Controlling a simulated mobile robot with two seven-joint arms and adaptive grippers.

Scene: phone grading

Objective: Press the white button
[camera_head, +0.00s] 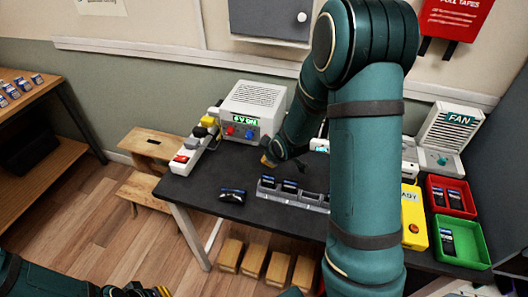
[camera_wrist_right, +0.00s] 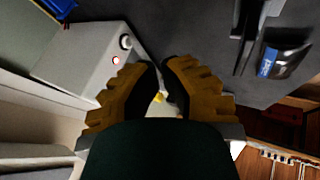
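A round white button-like part (camera_wrist_right: 126,42) with a dark rim sits on a pale box (camera_wrist_right: 85,55) in the right wrist view. A small red spot (camera_wrist_right: 116,61) is beside it. I cannot make out a white button in the head view. My right gripper (camera_head: 268,160) is low over the dark table, just right of the grey device (camera_head: 252,103). My left gripper (camera_head: 150,292) is at the bottom left edge, cut off, away from the table.
The table (camera_head: 210,190) holds a power strip (camera_head: 183,160), a phone (camera_head: 233,194), a grey phone rack (camera_head: 290,198), a yellow box (camera_head: 414,225), red (camera_head: 436,184) and green (camera_head: 470,233) bins, and a fan unit (camera_head: 455,130). My right arm hides the table's middle.

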